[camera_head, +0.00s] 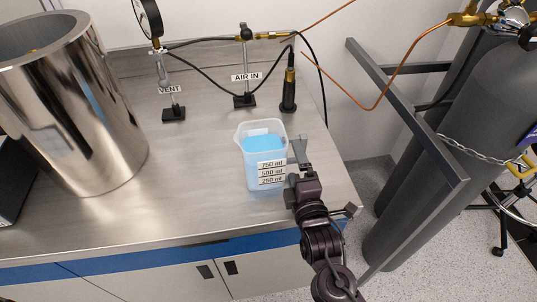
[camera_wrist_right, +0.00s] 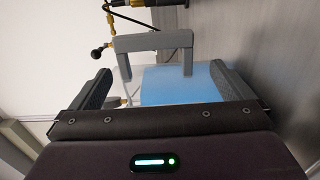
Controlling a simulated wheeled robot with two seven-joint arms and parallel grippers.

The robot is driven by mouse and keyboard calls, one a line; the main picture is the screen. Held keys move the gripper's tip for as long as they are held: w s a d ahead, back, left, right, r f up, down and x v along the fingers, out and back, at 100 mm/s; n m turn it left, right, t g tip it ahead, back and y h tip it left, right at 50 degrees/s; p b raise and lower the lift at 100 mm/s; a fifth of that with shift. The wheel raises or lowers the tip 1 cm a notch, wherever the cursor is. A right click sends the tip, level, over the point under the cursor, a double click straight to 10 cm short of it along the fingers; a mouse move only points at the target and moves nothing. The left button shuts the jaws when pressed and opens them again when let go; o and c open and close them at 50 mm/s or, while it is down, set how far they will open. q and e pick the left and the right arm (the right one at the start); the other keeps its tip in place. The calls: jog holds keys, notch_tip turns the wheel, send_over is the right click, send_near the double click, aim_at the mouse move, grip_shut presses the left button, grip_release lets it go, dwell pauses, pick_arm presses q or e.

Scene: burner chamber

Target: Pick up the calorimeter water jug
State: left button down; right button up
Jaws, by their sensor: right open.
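The water jug (camera_head: 262,160) is a translucent beaker-like vessel with blue liquid and volume labels. It stands upright on the metal bench near its front right. My right gripper (camera_head: 299,152) is at the jug's right side, its fingers near a grey handle piece. In the right wrist view, the jug (camera_wrist_right: 180,86) lies between and beyond the open fingers of my right gripper (camera_wrist_right: 160,90), with the grey handle (camera_wrist_right: 153,43) ahead of them. I cannot tell whether the fingers touch it. My left gripper is not in view.
A large shiny metal cylinder (camera_head: 75,110) stands at the left of the bench (camera_head: 190,205). Behind the jug are the AIR IN stand (camera_head: 245,98), the VENT stand (camera_head: 173,110) and a black post (camera_head: 288,95) with hoses. Gas cylinders (camera_head: 430,150) and a metal frame stand to the right.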

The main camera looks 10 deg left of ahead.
jog(key=x, duration=0.1)
jog(key=p+x, duration=0.1)
jog(key=x, duration=0.2)
jog(key=shift+w+a+r+p, duration=0.15)
jog(key=shift+a+r+p, duration=0.15)
jog(key=shift+a+r, duration=0.05)
jog(key=shift+w+a+f, duration=0.1)
jog(key=shift+w, duration=0.2)
jog(key=shift+s, duration=0.1)
jog(key=shift+c, duration=0.3)
jog(key=c, duration=1.4)
